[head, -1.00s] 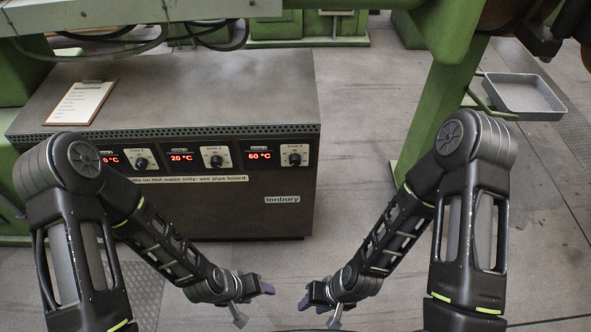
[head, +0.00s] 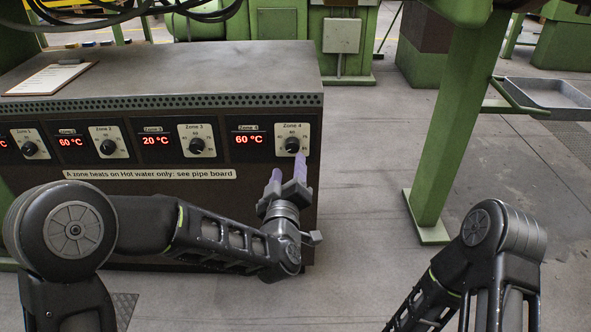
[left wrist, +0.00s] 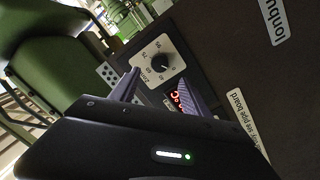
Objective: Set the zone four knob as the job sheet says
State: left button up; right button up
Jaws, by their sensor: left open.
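The zone four knob (head: 292,144) is a black dial on a pale plate at the right end of the cabinet's front panel, with a red display (head: 249,139) reading 60 °C beside it. The knob also shows in the left wrist view (left wrist: 160,63), just beyond the fingers. My left gripper (head: 287,170) is open, its purple fingers pointing up at the panel just below the knob, apart from it as far as I can tell. The job sheet (head: 50,77) lies on a clipboard on the cabinet top at the left; its text is too small to read. My right gripper is out of view.
Other knobs, zone one (head: 30,148), zone two (head: 109,146) and zone three (head: 197,145), sit along the same panel. A label (head: 149,174) below says a zone heats on hot water only.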

aim_at(291, 148)
pick_arm(q)
jog(key=shift+r, duration=0.15)
jog(key=w, duration=0.2)
jog(key=w+b, duration=0.1)
jog(key=w, duration=0.4)
jog(key=shift+w+d+b, duration=0.25)
jog(key=shift+w+b, duration=0.05)
jog(key=shift+w, duration=0.1)
jog(key=shift+c, duration=0.3)
grip_shut()
